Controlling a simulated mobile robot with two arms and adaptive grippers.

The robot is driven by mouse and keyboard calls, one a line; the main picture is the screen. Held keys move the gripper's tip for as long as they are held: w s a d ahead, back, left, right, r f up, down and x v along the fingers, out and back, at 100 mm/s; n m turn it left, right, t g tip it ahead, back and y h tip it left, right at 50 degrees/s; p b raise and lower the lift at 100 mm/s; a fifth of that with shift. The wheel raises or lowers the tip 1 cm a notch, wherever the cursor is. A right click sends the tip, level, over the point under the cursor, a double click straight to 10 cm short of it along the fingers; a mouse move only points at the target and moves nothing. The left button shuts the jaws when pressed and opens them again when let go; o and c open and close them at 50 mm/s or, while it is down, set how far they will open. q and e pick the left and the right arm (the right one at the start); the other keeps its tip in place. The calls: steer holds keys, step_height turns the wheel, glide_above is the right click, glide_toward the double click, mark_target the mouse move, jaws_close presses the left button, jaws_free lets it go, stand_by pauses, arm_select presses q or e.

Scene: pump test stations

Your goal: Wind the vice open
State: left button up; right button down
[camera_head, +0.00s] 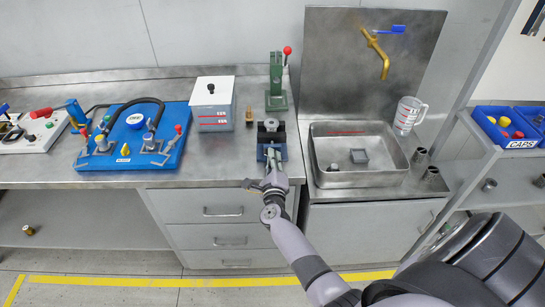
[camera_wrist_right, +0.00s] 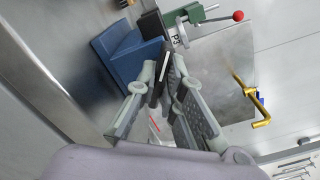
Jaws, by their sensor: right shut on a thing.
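The blue vice (camera_head: 271,152) sits at the front edge of the metal bench, and its blue body (camera_wrist_right: 126,48) also shows in the wrist view. My right gripper (camera_head: 272,170) is at the front of the vice, reaching in from below. In the wrist view its fingers (camera_wrist_right: 172,75) are close together, shut on a thin dark bar (camera_wrist_right: 158,82) that looks like the vice handle. The fingers hide much of the bar and the screw. The gap between the vice jaws cannot be made out clearly. My left gripper is not in view.
A green press with a red knob (camera_head: 277,92) stands behind the vice. A white-lidded box (camera_head: 213,112) and blue pump board (camera_head: 128,150) are to the left. A metal sink (camera_head: 330,180) is close on the right, under a brass tap (camera_head: 376,52). Drawers (camera_head: 222,211) are below.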

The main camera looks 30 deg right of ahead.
steer(key=n+p, duration=0.1)
steer(key=n, duration=0.4)
steer(key=shift+a+n, duration=0.1)
steer(key=shift+n, duration=0.2)
steer(key=n+p, duration=0.1)
steer(key=n, duration=0.3)
steer(key=shift+f+n, duration=0.15)
steer(key=shift+n, duration=0.25)
steer(key=c, duration=1.7)
jaws_free()
